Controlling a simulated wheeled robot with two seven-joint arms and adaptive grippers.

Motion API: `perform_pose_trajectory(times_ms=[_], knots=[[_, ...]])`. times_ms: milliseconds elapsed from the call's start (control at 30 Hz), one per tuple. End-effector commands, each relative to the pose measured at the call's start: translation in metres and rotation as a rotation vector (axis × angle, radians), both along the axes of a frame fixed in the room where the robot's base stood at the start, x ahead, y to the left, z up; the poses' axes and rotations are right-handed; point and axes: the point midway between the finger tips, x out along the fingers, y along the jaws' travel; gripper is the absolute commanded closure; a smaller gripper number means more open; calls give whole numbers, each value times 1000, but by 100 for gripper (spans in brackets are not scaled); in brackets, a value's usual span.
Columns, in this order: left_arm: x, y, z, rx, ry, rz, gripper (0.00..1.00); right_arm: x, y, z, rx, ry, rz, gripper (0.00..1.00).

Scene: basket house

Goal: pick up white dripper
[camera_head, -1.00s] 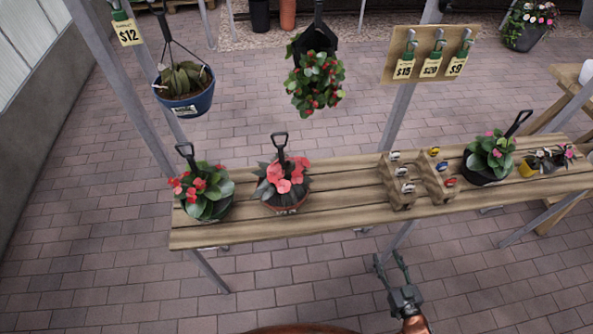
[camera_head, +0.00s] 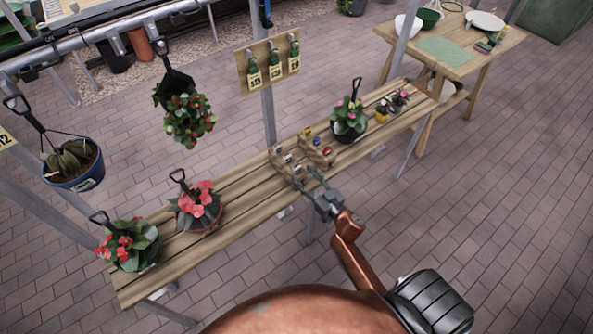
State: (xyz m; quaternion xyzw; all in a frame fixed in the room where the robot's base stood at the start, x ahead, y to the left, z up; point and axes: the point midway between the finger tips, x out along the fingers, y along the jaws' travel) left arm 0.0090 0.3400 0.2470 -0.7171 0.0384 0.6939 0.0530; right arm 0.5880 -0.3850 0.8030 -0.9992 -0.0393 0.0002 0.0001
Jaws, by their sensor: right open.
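A small wooden rack (camera_head: 313,146) on the plank bench holds several small pieces. The pieces on its left side look white or pale, such as the white dripper (camera_head: 287,158); they are too small to make out clearly. Yellow, blue and red pieces sit on its right side. My right gripper (camera_head: 305,177) is open, with its two fingers spread at the rack's near end. It looks empty, and I cannot tell whether the fingertips touch the rack. My left gripper is not in view.
Potted flowers (camera_head: 130,243) stand on the bench (camera_head: 240,195) left of the rack, and another pot (camera_head: 348,120) stands to its right. Hanging pots (camera_head: 72,163) and a tag board (camera_head: 268,63) are behind. A table (camera_head: 455,48) with bowls is at the back right.

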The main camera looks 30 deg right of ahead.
Motion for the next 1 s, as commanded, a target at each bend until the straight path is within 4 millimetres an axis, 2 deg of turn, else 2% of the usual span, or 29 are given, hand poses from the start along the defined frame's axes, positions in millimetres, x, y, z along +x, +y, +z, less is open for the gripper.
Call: perform_pose_trajectory(times_ms=[100,233,567,1000], knots=[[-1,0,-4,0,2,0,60,20,1,1,-1,-1,0,55],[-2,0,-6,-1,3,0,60,35,3,1,-1,0,0,55],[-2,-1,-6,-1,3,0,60,41,3,2,1,1,0,56],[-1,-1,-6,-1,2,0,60,41,3,2,0,0,0,86]])
